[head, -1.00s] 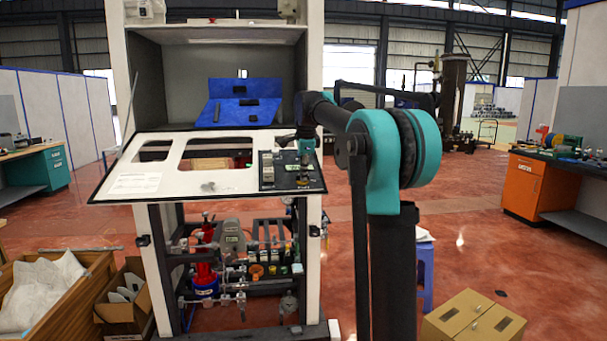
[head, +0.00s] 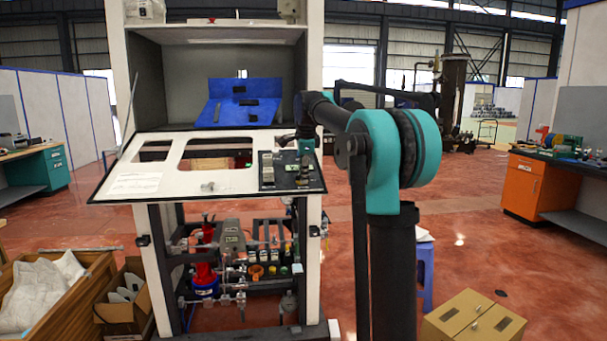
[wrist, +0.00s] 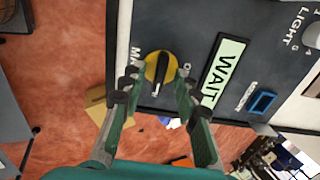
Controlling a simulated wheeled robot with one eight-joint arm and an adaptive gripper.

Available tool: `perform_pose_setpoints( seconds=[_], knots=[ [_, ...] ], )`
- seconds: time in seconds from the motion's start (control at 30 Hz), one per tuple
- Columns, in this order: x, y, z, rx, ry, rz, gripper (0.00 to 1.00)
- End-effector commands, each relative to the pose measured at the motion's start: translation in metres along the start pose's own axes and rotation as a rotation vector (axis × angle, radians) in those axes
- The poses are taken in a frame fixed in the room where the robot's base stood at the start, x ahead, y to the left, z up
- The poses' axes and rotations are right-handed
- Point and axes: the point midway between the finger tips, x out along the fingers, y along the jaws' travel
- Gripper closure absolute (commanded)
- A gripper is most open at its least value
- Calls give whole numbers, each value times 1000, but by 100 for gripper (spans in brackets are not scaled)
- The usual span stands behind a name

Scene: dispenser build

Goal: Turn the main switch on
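The main switch (wrist: 160,68) is a round yellow knob with a black handle on the dark control panel (wrist: 195,30) in the wrist view. A partly hidden label starting "MA" stands beside it. My gripper (wrist: 157,82) is open, with one finger on each side of the switch in the picture. I cannot tell whether the fingers touch it. In the head view, my gripper (head: 304,147) is over the dark panel (head: 283,182) at the right of the sloped white board. The switch is too small to make out there.
A "WAIT" sign (wrist: 224,68), a blue-framed rocker switch (wrist: 262,102) and a "LIGHT" dial (wrist: 313,35) sit on the same panel. The sloped white board (head: 225,181) has cut-out openings.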

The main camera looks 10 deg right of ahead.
Motion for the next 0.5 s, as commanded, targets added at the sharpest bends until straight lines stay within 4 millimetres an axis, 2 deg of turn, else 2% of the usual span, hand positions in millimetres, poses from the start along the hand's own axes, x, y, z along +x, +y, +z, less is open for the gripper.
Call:
perform_pose_setpoints(
  seconds=[0.13,0.23,0.5],
  knots=[
    [-5,0,0,0,0,0,69],
    [-17,0,0,0,0,0,69],
    [-71,0,0,0,0,0,69]
  ],
)
